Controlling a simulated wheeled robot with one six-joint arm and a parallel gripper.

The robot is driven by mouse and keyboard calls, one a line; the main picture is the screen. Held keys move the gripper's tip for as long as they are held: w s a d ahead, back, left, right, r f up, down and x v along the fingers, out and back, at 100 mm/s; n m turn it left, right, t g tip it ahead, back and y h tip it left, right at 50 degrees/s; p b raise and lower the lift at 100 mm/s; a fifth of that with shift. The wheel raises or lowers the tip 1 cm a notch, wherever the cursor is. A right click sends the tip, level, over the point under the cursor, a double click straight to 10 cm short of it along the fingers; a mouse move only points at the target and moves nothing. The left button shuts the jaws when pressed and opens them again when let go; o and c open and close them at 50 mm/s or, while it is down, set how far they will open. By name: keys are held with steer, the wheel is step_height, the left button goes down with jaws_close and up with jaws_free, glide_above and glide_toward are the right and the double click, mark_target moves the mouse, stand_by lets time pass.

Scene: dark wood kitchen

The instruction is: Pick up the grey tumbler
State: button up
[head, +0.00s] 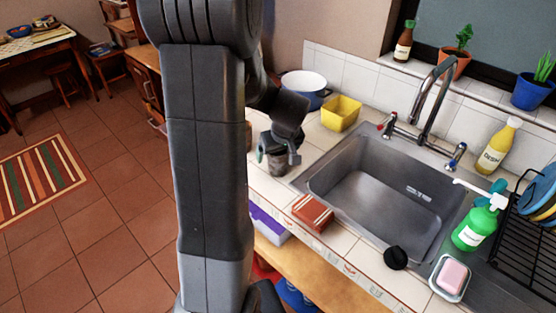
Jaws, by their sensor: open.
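The grey tumbler (277,163) stands on the tiled counter left of the sink. It is small and dark in the head view, and its upper part is hidden by my gripper. My gripper (278,152) points down over it, with its open fingers at the tumbler's sides. I cannot tell whether the fingers touch it.
A yellow tub (341,113) and a white-and-blue pot (305,86) stand behind my gripper. The steel sink (385,195) lies to the right. A red-brown striped block (312,212) and a black round object (395,258) sit at the counter's front.

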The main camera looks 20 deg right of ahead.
steer(key=shift+w+f, duration=0.15)
steer(key=shift+f, duration=0.3)
steer(key=c, duration=1.1)
steer(key=shift+o, duration=0.2)
steer(key=shift+r, duration=0.1)
